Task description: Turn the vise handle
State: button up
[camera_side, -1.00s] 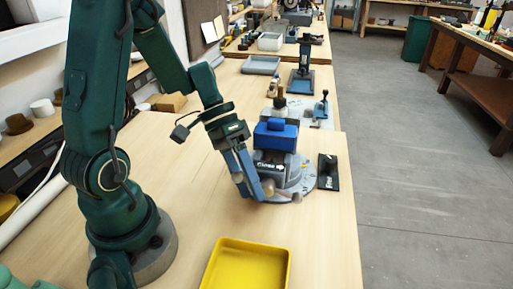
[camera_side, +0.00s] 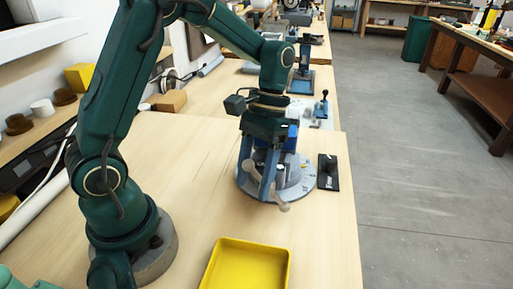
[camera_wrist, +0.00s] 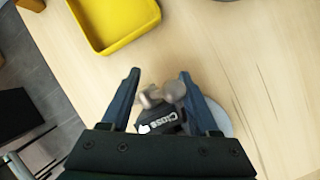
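The vise has a dark body with white lettering (camera_wrist: 160,127), partly hidden behind my gripper in the side view, where a bit of its blue top (camera_side: 293,136) shows. It stands on a round grey base (camera_side: 306,186). The pale grey vise handle (camera_side: 284,206) slants across the front of the vise, with rounded ends. In the wrist view the handle's knob (camera_wrist: 173,90) shows between the fingers. My gripper (camera_side: 257,188) points down over the vise front, its blue fingers spread on either side of the handle. In the wrist view my gripper (camera_wrist: 163,85) is open, with gaps beside the handle.
A yellow tray (camera_side: 248,265) lies on the bench in front of the vise. A black plate (camera_side: 328,172) lies right of the base. The wooden bench top is clear left of the vise.

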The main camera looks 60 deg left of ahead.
jog(key=v, duration=0.6)
jog(key=shift+w+d, duration=0.1)
jog(key=shift+d, duration=0.1)
jog(key=s+r+m+t+y, duration=0.1)
jog(key=s+r+t, duration=0.4)
jog(key=s+r, duration=0.1)
jog(key=shift+s+d+t, duration=0.4)
jog(key=shift+s+d, duration=0.05)
jog(key=shift+s, duration=0.1)
